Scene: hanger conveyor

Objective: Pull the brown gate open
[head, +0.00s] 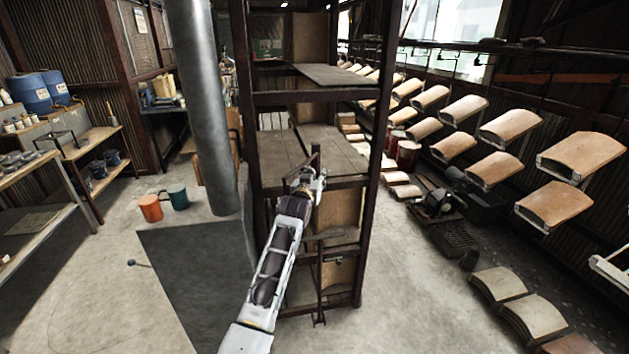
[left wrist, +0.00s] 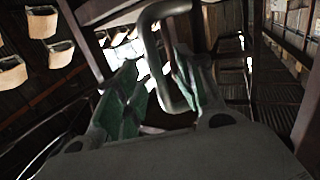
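The brown gate (head: 321,283) appears as dark brown metal bars low at the front of the tall brown rack; my left arm hides part of it, and I cannot tell how far it stands open. My left gripper (head: 308,180) reaches up to the bars at mid-height. In the left wrist view a grey bent handle (left wrist: 152,40) passes between the two green-padded fingers of the left gripper (left wrist: 157,92). The fingers are apart, with visible space around the handle; firm contact does not show. My right gripper is in neither view.
The tall brown rack (head: 372,160) holds grey shelves. A thick grey pipe (head: 205,100) stands left of it. Curved tan pieces (head: 560,155) hang in rows on the right, with more on the floor. Orange (head: 150,208) and green cans stand left.

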